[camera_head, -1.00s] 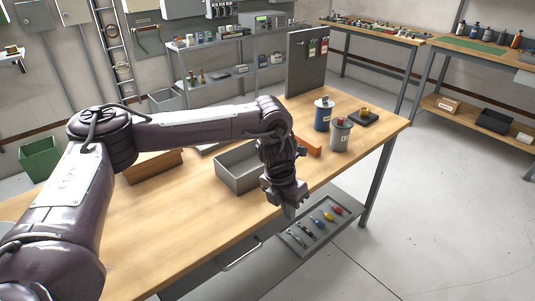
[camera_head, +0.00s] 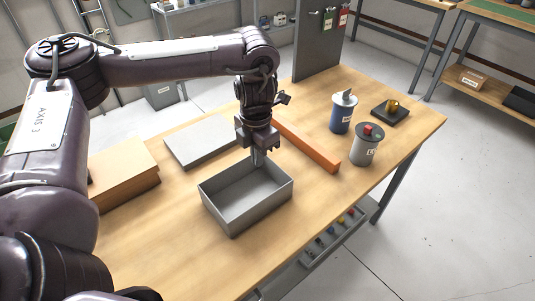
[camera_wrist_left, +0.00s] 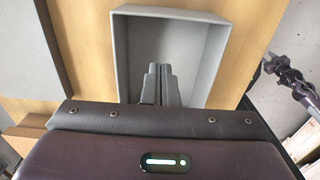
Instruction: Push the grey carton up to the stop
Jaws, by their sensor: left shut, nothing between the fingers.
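The grey carton (camera_head: 233,213) is an open, empty box on the wooden bench, turned at an angle. An orange bar (camera_head: 306,146), which looks like the stop, lies behind it to the right, with bare wood between them. My left gripper (camera_head: 257,161) is shut and empty, pointing down at the carton's far wall. In the left wrist view its fingers (camera_wrist_left: 159,84) overlap the wall of the carton (camera_wrist_left: 213,62); I cannot tell whether they touch it. At the right of that view is a dark jointed arm (camera_wrist_left: 290,78), apparently my right; its jaws are unclear.
A flat grey box (camera_head: 201,141) and a brown box (camera_head: 124,172) lie left of the carton. A blue canister (camera_head: 341,116), a grey canister (camera_head: 365,147) and a black pad (camera_head: 390,112) with a brass-coloured piece stand beyond the bar. The bench's front right is clear.

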